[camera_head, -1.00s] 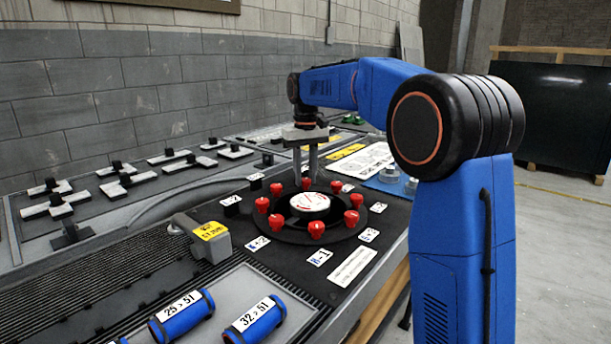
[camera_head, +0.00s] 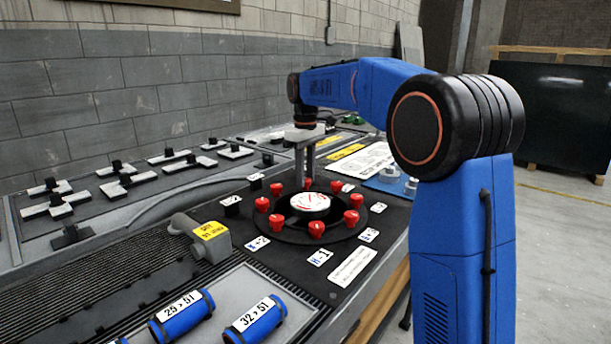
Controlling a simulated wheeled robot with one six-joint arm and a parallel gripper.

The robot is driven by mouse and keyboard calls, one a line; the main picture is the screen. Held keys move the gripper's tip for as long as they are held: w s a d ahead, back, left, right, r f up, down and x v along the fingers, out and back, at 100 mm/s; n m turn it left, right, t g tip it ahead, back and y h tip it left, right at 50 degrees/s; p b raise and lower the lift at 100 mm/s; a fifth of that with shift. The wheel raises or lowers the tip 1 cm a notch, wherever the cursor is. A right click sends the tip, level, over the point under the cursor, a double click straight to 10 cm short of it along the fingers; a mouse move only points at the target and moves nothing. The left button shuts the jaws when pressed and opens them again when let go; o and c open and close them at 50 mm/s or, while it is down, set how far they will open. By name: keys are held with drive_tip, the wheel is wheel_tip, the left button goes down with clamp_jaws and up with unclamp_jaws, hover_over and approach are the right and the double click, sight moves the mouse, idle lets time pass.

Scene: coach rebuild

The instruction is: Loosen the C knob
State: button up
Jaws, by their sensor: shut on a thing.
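Several red knobs stand in a ring on a round black plate (camera_head: 281,229) around a white dial gauge (camera_head: 310,203). My gripper (camera_head: 305,179) points straight down at the far side of the ring. Its grey fingers are shut on a red knob (camera_head: 308,184) there, and they partly cover it. I cannot read a C label beside this knob. The other red knobs, such as the near one (camera_head: 316,229), stand free on the plate.
White label cards, one reading H-1 (camera_head: 319,257), lie around the plate. A grey fitting with a yellow tag (camera_head: 210,233) lies to the left. A block wall stands behind.

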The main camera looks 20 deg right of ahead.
drive_tip(key=o, duration=1.1)
drive_tip(key=shift+c, duration=0.2)
wheel_tip(320, 180, up, 17)
drive_tip(key=shift+r, duration=0.2)
